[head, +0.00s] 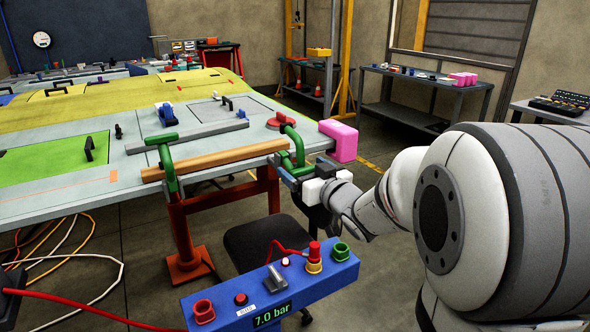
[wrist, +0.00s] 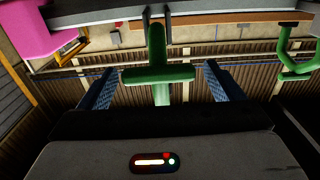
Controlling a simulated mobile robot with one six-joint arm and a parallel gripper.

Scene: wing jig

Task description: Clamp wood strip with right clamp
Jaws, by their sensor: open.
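The wood strip (head: 215,158) lies along the front edge of the grey jig table. The left green clamp (head: 168,165) stands at its left end. The right green clamp (head: 293,140) is at its right end, its upper arm reaching over the table toward a red round pad. My gripper (head: 288,172) is at the table edge, by the lower part of the right clamp. In the wrist view my gripper (wrist: 157,76) is open, with a blue finger on each side of the right clamp's green T-shaped handle (wrist: 160,74). The fingers look apart from it. The clamp's contact with the strip is unclear.
A pink block (head: 340,140) sits at the table corner, close right of my gripper. A grey bar (head: 200,136) lies behind the strip. A blue panel (head: 275,285) showing 7.0 bar stands in front. A dark stool seat (head: 262,240) is below the table edge.

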